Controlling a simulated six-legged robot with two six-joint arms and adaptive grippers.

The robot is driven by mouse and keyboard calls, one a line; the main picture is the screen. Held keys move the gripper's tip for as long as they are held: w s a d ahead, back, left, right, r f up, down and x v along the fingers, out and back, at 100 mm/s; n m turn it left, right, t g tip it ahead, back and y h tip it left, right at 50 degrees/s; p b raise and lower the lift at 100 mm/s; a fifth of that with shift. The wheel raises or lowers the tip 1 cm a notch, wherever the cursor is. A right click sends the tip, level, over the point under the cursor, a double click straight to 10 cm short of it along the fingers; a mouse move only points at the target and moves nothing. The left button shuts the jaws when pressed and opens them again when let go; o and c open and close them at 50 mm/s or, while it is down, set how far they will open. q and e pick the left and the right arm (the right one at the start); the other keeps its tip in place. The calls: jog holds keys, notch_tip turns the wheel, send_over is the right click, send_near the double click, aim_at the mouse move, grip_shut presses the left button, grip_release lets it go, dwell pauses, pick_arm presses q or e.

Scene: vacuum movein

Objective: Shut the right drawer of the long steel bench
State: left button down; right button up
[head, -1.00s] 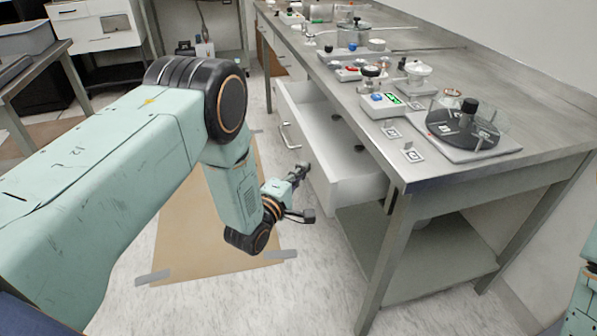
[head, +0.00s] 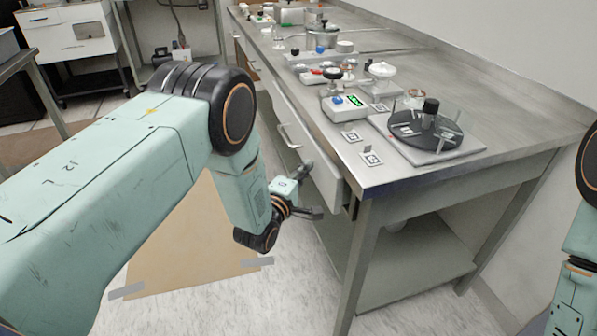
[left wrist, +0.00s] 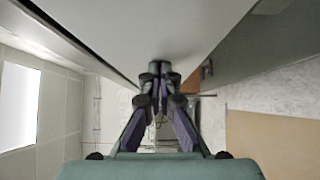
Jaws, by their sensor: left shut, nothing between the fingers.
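The long steel bench (head: 440,85) runs along the right side of the head view. Its right drawer (head: 322,172) has a pale grey front with a bar handle (head: 287,136). The drawer's inside no longer shows; its near end still stands a little out from the bench frame. My left gripper (head: 308,169) is shut and empty, its tips at the drawer front, right of and below the handle. In the left wrist view the shut fingertips (left wrist: 160,66) are against or very close to the pale drawer front (left wrist: 150,30). My right gripper is out of view.
A lower shelf (head: 420,255) is under the bench. A brown mat (head: 185,245) lies on the floor. A white cabinet (head: 70,38) stands at the back left.

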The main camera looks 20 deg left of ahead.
pick_arm(q)
jog(key=shift+w+d, duration=0.55)
jog(key=shift+d, duration=0.3)
jog(key=shift+w+d+r, duration=0.1)
jog(key=shift+d+r, duration=0.05)
